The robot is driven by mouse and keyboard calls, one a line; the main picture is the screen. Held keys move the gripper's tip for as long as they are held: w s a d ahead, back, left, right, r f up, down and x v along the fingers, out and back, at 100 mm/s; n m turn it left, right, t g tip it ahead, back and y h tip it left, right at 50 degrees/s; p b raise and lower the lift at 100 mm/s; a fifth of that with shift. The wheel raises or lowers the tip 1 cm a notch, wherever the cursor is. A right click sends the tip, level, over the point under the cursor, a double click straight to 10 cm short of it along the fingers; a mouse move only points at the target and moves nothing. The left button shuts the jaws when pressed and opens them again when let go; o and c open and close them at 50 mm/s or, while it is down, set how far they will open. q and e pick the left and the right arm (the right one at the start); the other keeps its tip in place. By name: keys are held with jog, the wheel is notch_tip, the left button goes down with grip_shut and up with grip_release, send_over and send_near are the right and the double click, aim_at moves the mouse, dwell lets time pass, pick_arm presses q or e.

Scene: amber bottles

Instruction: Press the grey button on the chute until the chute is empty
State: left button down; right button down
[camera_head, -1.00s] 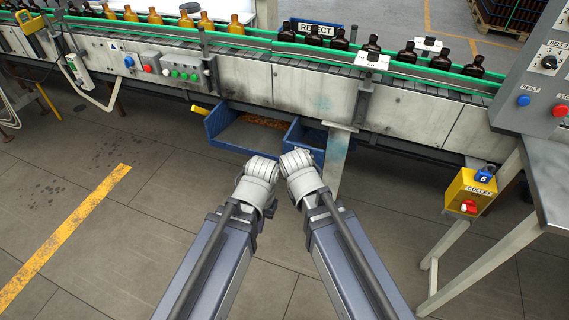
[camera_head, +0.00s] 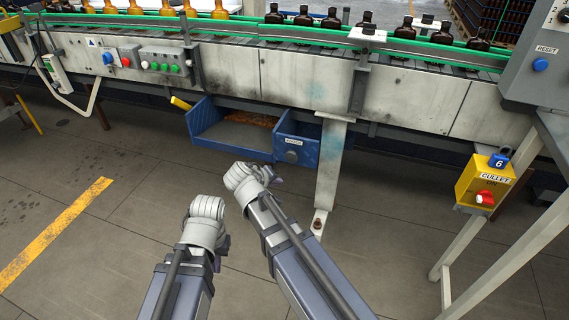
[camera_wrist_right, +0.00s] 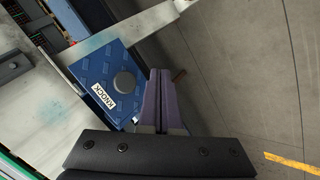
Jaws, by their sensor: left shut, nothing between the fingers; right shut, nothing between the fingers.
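The blue chute (camera_head: 235,150) hangs under the conveyor, with amber pieces (camera_head: 250,119) lying in its open bin. On its right is a blue box with a label and a round grey button (camera_head: 291,156). In the right wrist view the button (camera_wrist_right: 124,82) and a label reading KNOCK show clearly. My right gripper (camera_wrist_right: 160,75) is shut and empty, its purple fingers beside the button in that view; I cannot tell whether they touch the box. In the head view my right gripper (camera_head: 270,177) is below and left of the button. My left gripper (camera_head: 224,240) is lower and further left, its fingers mostly hidden.
The conveyor (camera_head: 230,72) carries amber and dark bottles above the chute. A support leg (camera_head: 330,165) stands just right of the button. The floor in front is clear.

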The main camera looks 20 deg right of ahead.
aim_at(290, 160)
dwell(0.3)
jog(key=w+d, duration=0.5)
jog(key=w, duration=0.2)
jog(key=shift+w, duration=0.15)
jog(key=shift+w+d, duration=0.1)
jog(key=shift+w, duration=0.05)
dwell(2.1)
jog(key=shift+w+d, duration=0.15)
jog(key=shift+w, duration=0.05)
jog(key=shift+w+d, duration=0.5)
jog(key=shift+w, duration=0.25)
dwell(1.2)
jog(key=shift+s+a, duration=0.1)
jog(key=shift+s, duration=0.05)
dwell(0.3)
jog(key=shift+s+a, duration=0.65)
jog(key=shift+s, duration=0.3)
jog(key=shift+s+a, duration=0.7)
jog(key=shift+s, duration=0.35)
jog(key=shift+s+a, duration=0.7)
jog(key=shift+s, duration=0.35)
